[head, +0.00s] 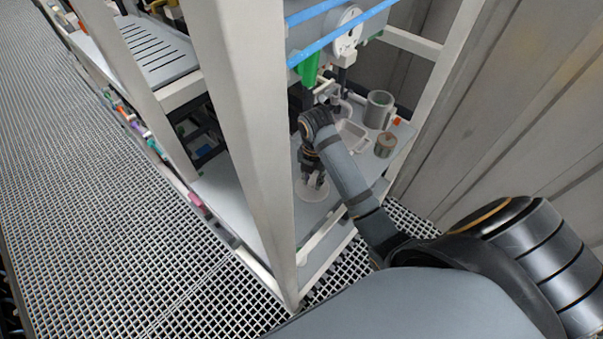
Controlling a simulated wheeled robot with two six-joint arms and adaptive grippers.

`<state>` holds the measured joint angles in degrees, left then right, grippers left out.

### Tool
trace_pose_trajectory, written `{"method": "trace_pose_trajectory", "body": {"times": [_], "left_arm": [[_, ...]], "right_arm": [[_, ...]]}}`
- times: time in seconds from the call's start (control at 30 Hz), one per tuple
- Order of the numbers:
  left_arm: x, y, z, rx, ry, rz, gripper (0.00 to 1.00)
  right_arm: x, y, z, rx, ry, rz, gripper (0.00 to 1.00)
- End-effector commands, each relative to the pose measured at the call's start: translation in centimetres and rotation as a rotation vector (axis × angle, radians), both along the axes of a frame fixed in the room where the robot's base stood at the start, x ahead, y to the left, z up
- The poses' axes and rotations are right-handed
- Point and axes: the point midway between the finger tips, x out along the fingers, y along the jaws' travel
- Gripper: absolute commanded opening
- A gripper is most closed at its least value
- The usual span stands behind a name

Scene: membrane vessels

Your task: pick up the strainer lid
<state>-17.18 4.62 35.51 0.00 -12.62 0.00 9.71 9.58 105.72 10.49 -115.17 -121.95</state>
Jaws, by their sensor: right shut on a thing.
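The strainer lid (311,194) is a pale, round, flat disc at the front of the grey shelf inside the white frame. My right gripper (314,181) points down over it from above and is shut on the middle of the lid. The gripper covers part of the disc, and the fingertips are small and dark here. I cannot tell whether the lid rests on the shelf or is just above it. My left gripper is not in view.
A grey mug (379,109), a small brown-topped jar (385,145) and a pale tray (352,135) stand behind and right of my right arm. A thick white post (245,120) stands close on the left. A blue-edged box with a dial (346,32) is above.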

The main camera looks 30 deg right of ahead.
Motion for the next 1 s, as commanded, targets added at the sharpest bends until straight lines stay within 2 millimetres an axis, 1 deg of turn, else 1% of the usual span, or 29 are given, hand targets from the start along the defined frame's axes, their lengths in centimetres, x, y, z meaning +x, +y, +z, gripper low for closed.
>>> {"method": "trace_pose_trajectory", "body": {"times": [0.03, 0.07, 0.1, 0.2, 0.3, 0.4, 0.53, 0.7, 0.87, 1.0], "left_arm": [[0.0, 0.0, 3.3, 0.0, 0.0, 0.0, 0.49], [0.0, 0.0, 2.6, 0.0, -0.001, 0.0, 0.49], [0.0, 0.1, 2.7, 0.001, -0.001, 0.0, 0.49], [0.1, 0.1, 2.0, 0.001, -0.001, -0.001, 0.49], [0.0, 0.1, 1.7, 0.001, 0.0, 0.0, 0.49], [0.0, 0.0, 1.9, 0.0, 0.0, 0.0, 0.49], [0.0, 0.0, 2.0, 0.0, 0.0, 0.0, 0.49], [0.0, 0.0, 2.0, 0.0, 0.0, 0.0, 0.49], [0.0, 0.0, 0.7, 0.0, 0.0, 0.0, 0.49], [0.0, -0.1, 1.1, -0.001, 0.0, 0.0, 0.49]], "right_arm": [[-1.2, -0.8, 3.2, -0.008, 0.002, 0.002, 0.0], [-2.2, -1.6, 2.6, -0.012, 0.003, 0.001, 0.0], [-3.4, -2.2, 2.9, -0.012, 0.004, 0.004, 0.0], [-5.3, -3.5, 3.3, -0.013, -0.001, 0.004, 0.0], [-6.7, -4.2, 4.0, -0.011, 0.001, 0.005, 0.0], [-7.5, -4.7, 4.5, -0.009, -0.001, 0.002, 0.0], [-8.1, -5.0, 4.8, -0.004, -0.001, 0.001, 0.0], [-8.4, -5.0, 5.0, -0.001, 0.001, 0.0, 0.0], [-8.4, -5.0, 3.7, 0.0, 0.0, 0.0, 0.0], [-8.4, -5.0, 4.1, 0.0, 0.0, 0.0, 0.0]]}}
